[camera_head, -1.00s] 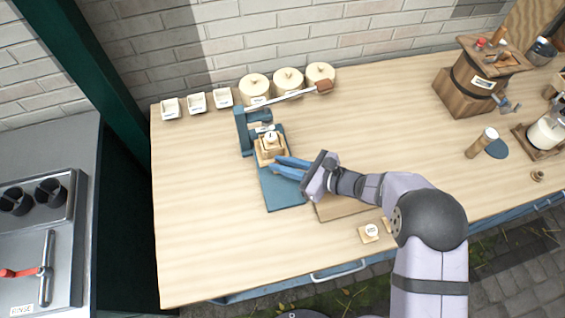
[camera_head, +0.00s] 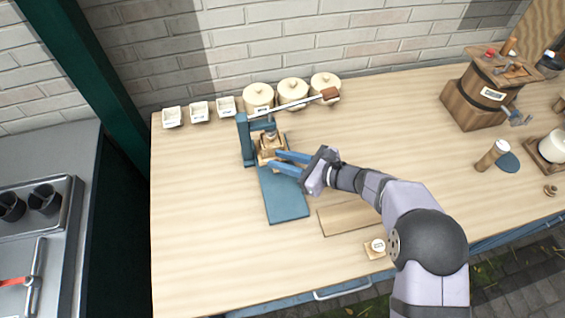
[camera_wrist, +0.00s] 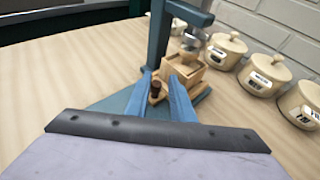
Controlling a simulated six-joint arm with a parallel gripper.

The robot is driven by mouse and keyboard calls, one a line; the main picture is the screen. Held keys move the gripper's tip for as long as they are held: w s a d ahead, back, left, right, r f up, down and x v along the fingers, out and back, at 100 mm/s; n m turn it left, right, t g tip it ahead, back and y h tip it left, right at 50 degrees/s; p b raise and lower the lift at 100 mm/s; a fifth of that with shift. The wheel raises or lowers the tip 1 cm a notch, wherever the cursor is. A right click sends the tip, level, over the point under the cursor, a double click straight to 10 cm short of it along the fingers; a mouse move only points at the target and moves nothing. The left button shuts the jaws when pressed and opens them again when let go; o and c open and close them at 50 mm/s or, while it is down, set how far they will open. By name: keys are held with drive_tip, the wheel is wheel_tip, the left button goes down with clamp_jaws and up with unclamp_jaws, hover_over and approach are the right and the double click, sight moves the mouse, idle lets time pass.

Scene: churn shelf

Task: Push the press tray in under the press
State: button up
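The press tray (camera_head: 263,162) is a pale wooden tray carrying a square wooden box. It sits on the blue base board (camera_head: 283,206) at the front of the blue press (camera_head: 245,140), with the box at the press screw. In the wrist view the tray (camera_wrist: 202,94) and box (camera_wrist: 185,73) lie just beyond my fingertips, and the press post (camera_wrist: 158,35) rises behind them. My gripper (camera_head: 275,161) is low at the tray's near right side. Its two blue fingers are apart, with a dark knob (camera_wrist: 156,88) between them. Whether they touch the knob is unclear.
The press lever (camera_head: 290,105) reaches right above the tray, over the lidded jars (camera_head: 293,93). Small white dishes (camera_head: 199,112) stand at the back left. A wooden board (camera_head: 350,217) and a small labelled block (camera_head: 377,247) lie near the front. The left tabletop is clear.

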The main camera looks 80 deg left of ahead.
drive_tip(key=shift+f, duration=0.15)
drive_tip(key=shift+d, duration=0.1)
drive_tip(key=shift+w+d+b, duration=0.3)
drive_tip(key=shift+w, duration=0.1)
drive_tip(key=shift+r+b+v, duration=0.15)
drive_tip(key=shift+b+v, duration=0.35)
drive_tip(key=shift+v, duration=1.05)
drive_tip(key=shift+r+b+v, duration=0.1)
drive_tip(key=shift+b+v, duration=0.4)
drive_tip(key=shift+v, duration=1.1)
drive_tip(key=shift+s, duration=0.1)
